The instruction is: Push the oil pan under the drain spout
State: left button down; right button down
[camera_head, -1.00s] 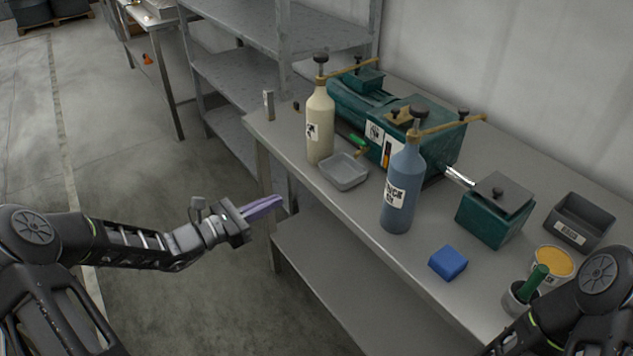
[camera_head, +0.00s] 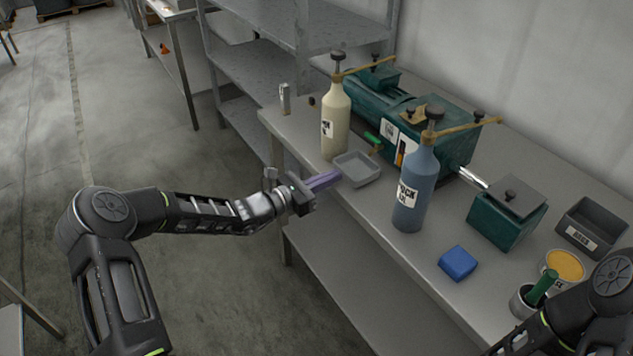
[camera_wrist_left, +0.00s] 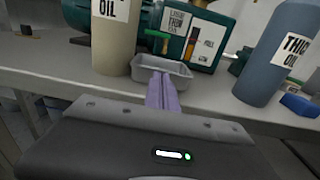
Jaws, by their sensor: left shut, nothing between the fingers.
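The oil pan (camera_head: 358,176) is a small shallow grey tray near the front edge of the bench, between the cream bottle and the blue bottle. It also shows in the left wrist view (camera_wrist_left: 178,70). A brass drain spout with a green handle (camera_head: 373,140) sticks out of the teal machine just behind the pan; in the left wrist view the green handle (camera_wrist_left: 157,35) stands above the pan's back rim. My left gripper (camera_head: 328,180) is shut and empty, its purple fingers pointing at the pan's front side. I cannot tell whether they touch it. My right gripper is out of view.
A cream oil bottle (camera_head: 336,125) stands left of the pan and a blue oil bottle (camera_head: 412,195) right of it. The teal machine (camera_head: 405,115) fills the back. A blue block (camera_head: 457,263), a teal box (camera_head: 505,218) and a grey bin (camera_head: 590,228) lie farther right.

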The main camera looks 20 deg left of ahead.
aim_at(344, 172)
pick_arm(q)
jog(key=shift+w+d, duration=0.2)
jog(key=shift+w, duration=0.05)
jog(key=b+x, duration=0.1)
jog(key=x, duration=0.2)
jog(key=shift+f, duration=0.15)
jog(key=shift+w+d, duration=0.15)
dwell(0.3)
